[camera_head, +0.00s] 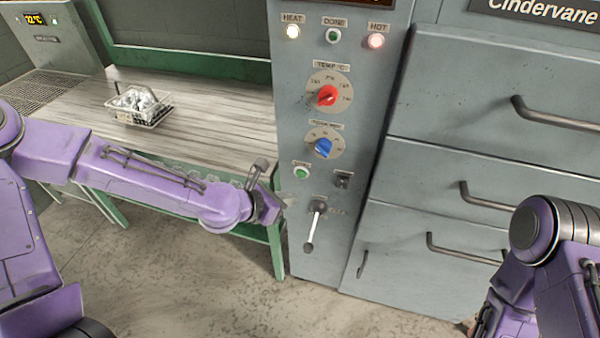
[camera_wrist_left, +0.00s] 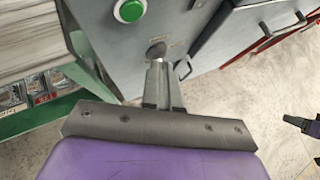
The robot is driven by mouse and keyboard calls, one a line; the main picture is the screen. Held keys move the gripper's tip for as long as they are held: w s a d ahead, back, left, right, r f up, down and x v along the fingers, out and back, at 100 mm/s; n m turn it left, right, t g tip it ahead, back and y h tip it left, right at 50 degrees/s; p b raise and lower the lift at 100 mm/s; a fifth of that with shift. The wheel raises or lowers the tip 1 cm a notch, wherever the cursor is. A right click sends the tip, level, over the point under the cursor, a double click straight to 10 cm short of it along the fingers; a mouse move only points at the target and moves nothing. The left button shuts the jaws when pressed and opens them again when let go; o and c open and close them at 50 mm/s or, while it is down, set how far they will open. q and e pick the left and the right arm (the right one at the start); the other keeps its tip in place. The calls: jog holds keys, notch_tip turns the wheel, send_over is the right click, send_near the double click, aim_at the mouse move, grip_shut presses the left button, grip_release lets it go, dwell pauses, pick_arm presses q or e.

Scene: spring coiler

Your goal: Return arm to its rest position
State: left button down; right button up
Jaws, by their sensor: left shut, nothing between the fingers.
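My left arm reaches in from the left in the head view, and my left gripper (camera_head: 282,203) is beside the lower part of the grey control panel (camera_head: 285,240). It is just left of a lever (camera_head: 314,228) with a pale handle that points down. In the left wrist view the fingers (camera_wrist_left: 163,70) are together with nothing held, and a round dark pivot (camera_wrist_left: 156,50) shows just beyond their tips. I cannot tell whether they touch it. My right arm is at the lower right of the head view; its gripper is not clearly visible.
The panel has a red dial (camera_head: 327,96), a blue dial (camera_head: 322,147) and a green button (camera_head: 301,173). The HEAT and HOT lamps glow. A wire basket (camera_head: 140,105) with metal parts stands on the bench (camera_head: 210,120). Drawers (camera_head: 480,165) with protruding handles are at right.

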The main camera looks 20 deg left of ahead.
dwell(0.8)
pick_arm(q)
jog(key=s+a+f+m+y, duration=0.5)
jog(key=a+f+m, duration=0.2)
jog(key=f+m, duration=0.4)
jog(key=s+a+f+m+g+y, duration=0.1)
jog(key=s+a+f+m+g, duration=0.1)
jog(key=s, duration=0.5)
jog(key=s+a+f+m+g+y, duration=0.1)
jog(key=s+a+f+m+g, duration=0.1)
jog(key=s+f+m, duration=0.3)
jog(key=s+a+f+m+g+y, duration=0.1)
jog(key=s+a+f+m+y, duration=0.1)
jog(key=s, duration=0.8)
notch_tip(320, 180, down, 2)
jog(key=a+m, duration=0.1)
jog(key=m, duration=0.1)
jog(key=shift+s+a+f+m+g, duration=0.15)
jog(key=shift+a+m+g, duration=0.25)
